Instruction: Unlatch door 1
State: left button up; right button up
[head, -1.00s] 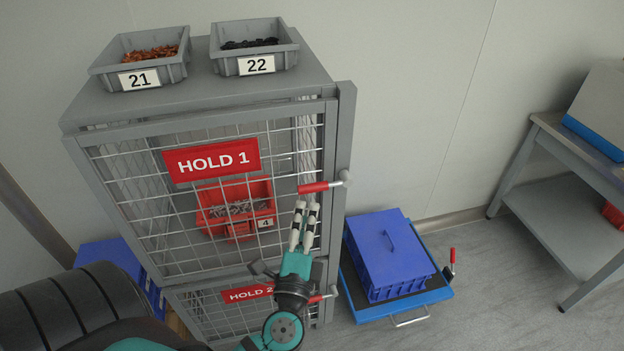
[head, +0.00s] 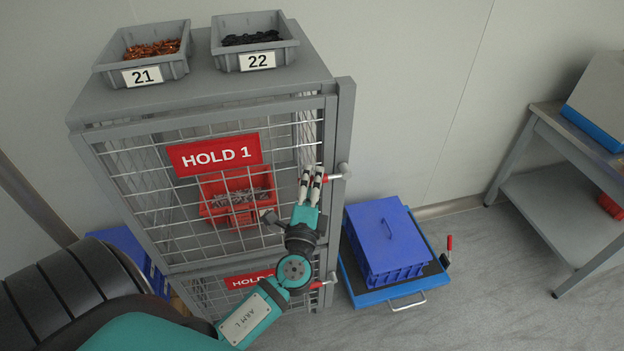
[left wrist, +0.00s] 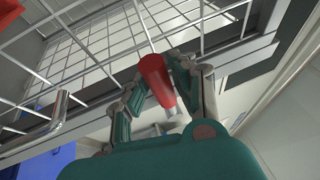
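Door 1 is the upper mesh door of the grey cage (head: 345,120), with a red "HOLD 1" sign (head: 215,155). Its latch lever has a red grip (head: 333,178) at the door's right edge and lies roughly level. My left gripper (head: 312,172) is at this lever and hides part of it in the head view. In the left wrist view the red grip (left wrist: 157,80) lies between the two fingers of my left gripper (left wrist: 160,85). Whether both fingers press on it is not clear. My right gripper is out of view.
A lower door has a "HOLD 2" sign (head: 248,279) and its own red lever (head: 322,283). Grey bins marked 21 (head: 143,77) and 22 (head: 258,61) stand on top. A blue crate (head: 385,240) on a blue cart is right of the cage. A grey bench (head: 570,150) stands further right.

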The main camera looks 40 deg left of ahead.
pick_arm(q)
grip_shut()
jog(key=shift+r+p, duration=0.25)
jog(key=shift+p, duration=0.35)
jog(key=r+m+p, duration=0.1)
jog(key=m+p, duration=0.1)
jog(key=p, duration=0.2)
jog(key=r+m+g+h+p, duration=0.1)
jog(key=m+p, duration=0.1)
jog(key=p, duration=0.2)
jog(key=r+m+p, duration=0.1)
jog(key=r+p, duration=0.1)
jog(key=p, duration=0.2)
jog(key=shift+w+d+m+g+h, duration=0.3)
jog(key=shift+w+d+m+g, duration=0.1)
jog(key=shift+w+d+f+m+g+p, duration=0.1)
jog(key=shift+m+g+p, duration=0.3)
jog(key=shift+p, duration=0.75)
